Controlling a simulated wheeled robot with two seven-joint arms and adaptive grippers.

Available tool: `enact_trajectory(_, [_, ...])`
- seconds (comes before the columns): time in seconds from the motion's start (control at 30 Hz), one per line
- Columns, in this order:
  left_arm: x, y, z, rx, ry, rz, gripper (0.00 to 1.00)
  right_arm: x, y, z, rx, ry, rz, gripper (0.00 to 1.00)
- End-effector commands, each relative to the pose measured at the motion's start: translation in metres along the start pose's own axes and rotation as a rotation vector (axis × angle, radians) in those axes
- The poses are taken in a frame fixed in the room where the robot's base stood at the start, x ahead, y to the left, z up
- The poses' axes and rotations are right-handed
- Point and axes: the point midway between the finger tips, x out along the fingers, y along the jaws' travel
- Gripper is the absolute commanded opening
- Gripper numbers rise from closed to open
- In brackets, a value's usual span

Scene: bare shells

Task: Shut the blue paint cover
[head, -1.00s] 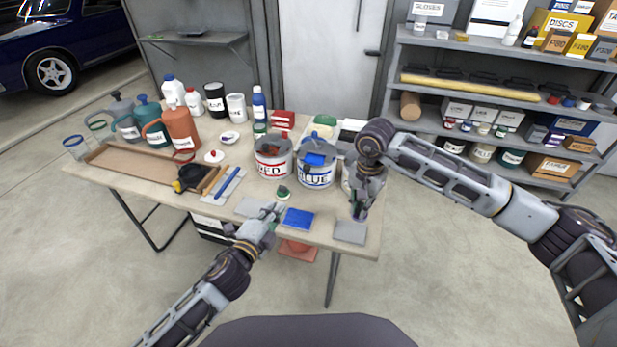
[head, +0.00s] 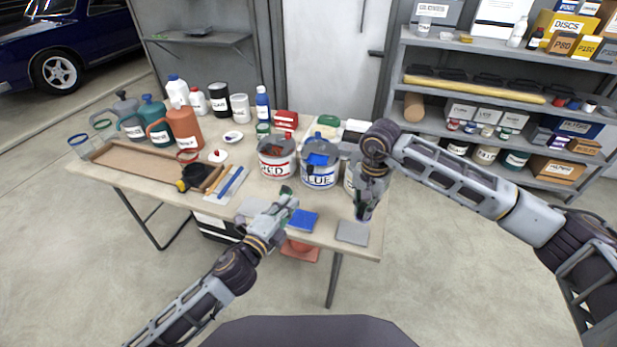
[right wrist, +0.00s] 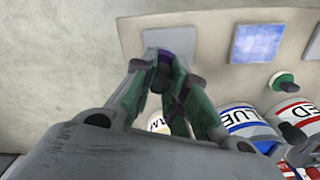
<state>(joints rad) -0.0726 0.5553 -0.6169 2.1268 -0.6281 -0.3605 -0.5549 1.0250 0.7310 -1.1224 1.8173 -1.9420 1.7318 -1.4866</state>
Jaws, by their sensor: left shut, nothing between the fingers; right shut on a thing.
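The blue paint can (head: 319,180) stands on the table. Blue shows at its top under a grey, tilted part; I cannot tell whether that is its cover. The can also shows upside down in the right wrist view (right wrist: 243,120). My left gripper (head: 290,196) is shut and empty in front of the cans, near a blue square (head: 303,221). My right gripper (head: 364,212) points down over the table, right of the blue can. In the right wrist view its fingers (right wrist: 162,80) are shut on a small purple thing (right wrist: 162,56), mostly hidden.
The red can (head: 276,168) stands left of the blue can. Another can (head: 349,180) is partly behind my right gripper. A grey square (head: 353,233) lies at the right front edge. Bottles, jugs and a tray (head: 130,160) fill the table's left.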

Motion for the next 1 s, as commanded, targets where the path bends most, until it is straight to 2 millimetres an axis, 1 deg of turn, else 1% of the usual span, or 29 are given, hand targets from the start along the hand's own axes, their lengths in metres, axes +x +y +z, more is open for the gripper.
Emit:
enact_trajectory(0.57, [0.045,-0.001,0.000,0.001,-0.001,-0.001,0.00,-0.004,0.000,0.000,0.000,0.000,0.000,0.00])
enact_trajectory(1.0, [0.084,0.000,0.000,0.000,-0.001,0.000,0.00,-0.006,0.000,0.000,0.000,0.000,0.000,0.00])
